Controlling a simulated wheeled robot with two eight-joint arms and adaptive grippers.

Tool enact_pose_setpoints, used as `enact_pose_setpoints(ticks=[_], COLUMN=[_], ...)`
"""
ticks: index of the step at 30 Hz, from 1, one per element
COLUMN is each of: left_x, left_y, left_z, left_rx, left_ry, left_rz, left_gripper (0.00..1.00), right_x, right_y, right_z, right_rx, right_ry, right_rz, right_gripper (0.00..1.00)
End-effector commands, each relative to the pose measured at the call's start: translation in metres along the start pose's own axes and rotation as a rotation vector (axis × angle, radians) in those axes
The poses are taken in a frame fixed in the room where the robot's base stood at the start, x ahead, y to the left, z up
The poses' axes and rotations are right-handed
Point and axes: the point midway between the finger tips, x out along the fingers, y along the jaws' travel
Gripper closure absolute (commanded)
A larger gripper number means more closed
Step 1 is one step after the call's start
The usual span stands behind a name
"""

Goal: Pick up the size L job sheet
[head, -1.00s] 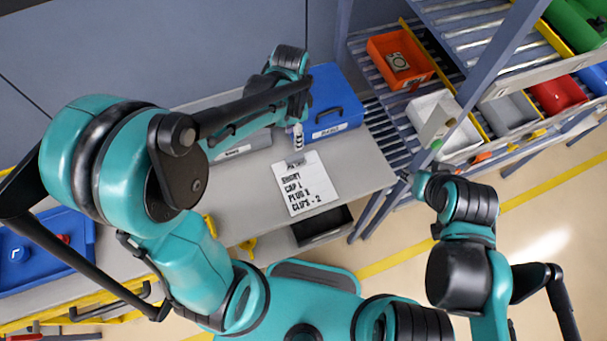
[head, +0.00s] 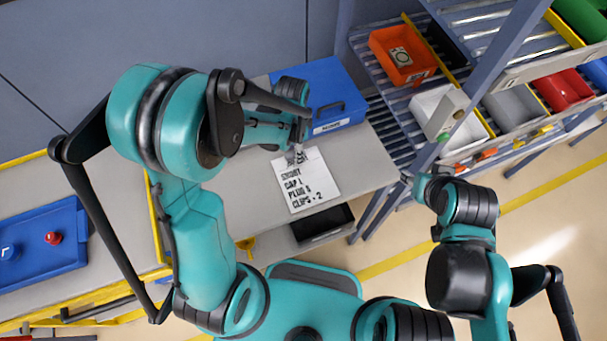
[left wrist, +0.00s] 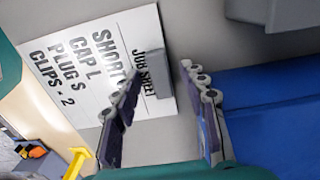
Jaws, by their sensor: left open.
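The job sheet (head: 308,187) is a white page with black print, lying on the grey bench top. Its lines read SHORT, CAP L, PLUG S, CLIPS - 2. In the left wrist view the job sheet (left wrist: 75,65) has a grey block (left wrist: 151,73) at its headed edge. My left gripper (head: 297,150) is over that edge, pointing down. In the left wrist view my left gripper (left wrist: 160,95) is open and empty, one finger overlapping the sheet, the other over bare bench beside it. My right gripper (head: 408,178) is small and dark at the rack post; its jaws are unclear.
A blue case (head: 335,95) with a handle stands behind the sheet. A dark bin (head: 322,226) is below the bench's front edge. A roller rack with an orange bin (head: 400,56) and white bin (head: 448,112) stands right. A blue tray (head: 40,245) is left.

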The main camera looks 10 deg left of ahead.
Motion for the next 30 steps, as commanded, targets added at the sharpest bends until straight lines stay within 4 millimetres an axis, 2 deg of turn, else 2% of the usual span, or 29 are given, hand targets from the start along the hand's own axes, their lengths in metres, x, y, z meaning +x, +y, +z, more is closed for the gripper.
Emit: enact_pose_setpoints(ticks=[2, 7, 20, 25, 29, 30], left_x=[-0.001, -0.001, -0.004, -0.021, -0.047, -0.051], left_y=[0.0, 0.0, 0.0, 0.0, 0.0, 0.01], left_z=[0.0, 0.0, 0.0, 0.0, 0.0, -0.001], left_rx=[0.0, 0.0, 0.0, 0.0, 0.0, 0.004], left_ry=[0.0, 0.0, 0.0, 0.0, 0.0, 0.0], left_rz=[0.0, 0.0, 0.0, 0.0, 0.0, 0.0], left_gripper=[0.57, 0.99, 1.0, 1.0, 1.0, 1.0], right_x=[0.0, 0.0, -0.001, -0.007, -0.014, -0.015], right_y=[0.0, 0.0, 0.0, 0.0, 0.0, 0.0], right_z=[0.0, 0.0, -0.001, -0.005, -0.01, -0.011], right_rx=[0.0, 0.0, 0.0, 0.0, 0.0, 0.0], right_ry=[0.0, 0.0, 0.0, 0.0, 0.0, 0.0], right_rz=[0.0, 0.0, 0.0, 0.0, 0.0, 0.0], right_gripper=[0.6, 0.6, 0.6, 0.6, 0.6, 0.6])
